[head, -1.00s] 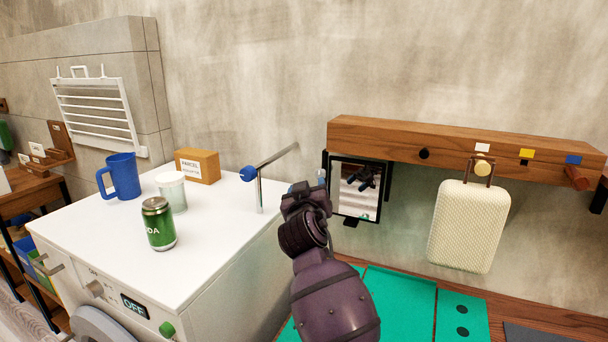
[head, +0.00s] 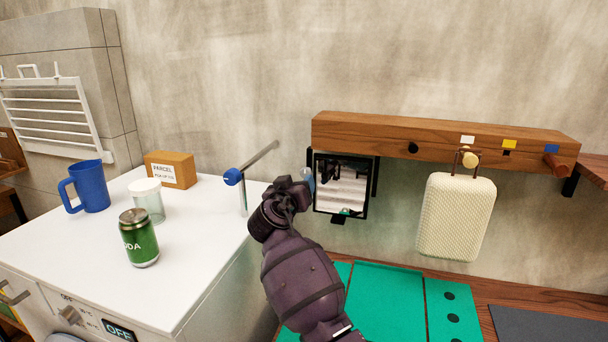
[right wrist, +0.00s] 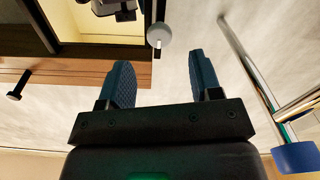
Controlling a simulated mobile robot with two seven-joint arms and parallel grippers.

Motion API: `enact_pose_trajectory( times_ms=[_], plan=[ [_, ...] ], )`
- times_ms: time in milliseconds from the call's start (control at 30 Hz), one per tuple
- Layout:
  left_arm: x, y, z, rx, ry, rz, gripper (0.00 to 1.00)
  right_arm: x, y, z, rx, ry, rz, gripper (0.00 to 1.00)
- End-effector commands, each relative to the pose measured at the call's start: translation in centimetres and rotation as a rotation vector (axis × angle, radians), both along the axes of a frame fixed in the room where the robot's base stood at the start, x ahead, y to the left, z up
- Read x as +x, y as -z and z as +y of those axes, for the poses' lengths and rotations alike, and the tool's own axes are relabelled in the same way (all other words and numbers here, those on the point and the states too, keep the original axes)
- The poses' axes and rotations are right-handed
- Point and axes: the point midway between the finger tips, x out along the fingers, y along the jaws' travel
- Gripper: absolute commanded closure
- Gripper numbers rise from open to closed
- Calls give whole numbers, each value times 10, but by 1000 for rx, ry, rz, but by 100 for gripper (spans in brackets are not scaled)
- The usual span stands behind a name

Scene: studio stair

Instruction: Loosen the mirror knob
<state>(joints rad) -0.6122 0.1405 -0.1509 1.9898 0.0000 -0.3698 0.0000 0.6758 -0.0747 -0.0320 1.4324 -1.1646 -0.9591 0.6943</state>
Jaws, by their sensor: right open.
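The mirror (head: 340,190) is a dark-framed panel hanging under the wooden beam at the right of the head view. Its frame and yellowish glass also show at the top left of the right wrist view (right wrist: 98,24). A round grey knob (right wrist: 160,36) sits beside the frame there. My right gripper (head: 307,184) is at the mirror's left side in the head view. In the right wrist view my right gripper (right wrist: 160,78) is open, its two blue pads apart and empty, with the knob beyond and between their tips. My left gripper is not in view.
A metal stand with a blue knob (head: 233,177) rises close left of my right gripper. A white appliance (head: 190,240) carries a mug, jar, can and parcel box. A cream suitcase (head: 456,215) hangs from the wooden beam (head: 440,137) on the right.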

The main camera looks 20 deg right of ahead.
Motion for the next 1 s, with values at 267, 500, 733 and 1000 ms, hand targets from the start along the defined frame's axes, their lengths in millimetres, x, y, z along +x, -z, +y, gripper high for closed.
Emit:
enact_pose_trajectory(
  times_ms=[267, 500, 733, 1000],
  plan=[
    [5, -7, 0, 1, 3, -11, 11, 36, -1, -25, 0, 1, 1, 42],
    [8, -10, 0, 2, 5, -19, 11, 51, 0, -34, 0, 0, 1, 42],
    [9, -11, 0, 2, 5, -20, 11, 53, 0, -36, 2, -1, 0, 42],
    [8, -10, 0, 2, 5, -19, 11, 53, 0, -36, 1, -1, 1, 61]
  ],
)
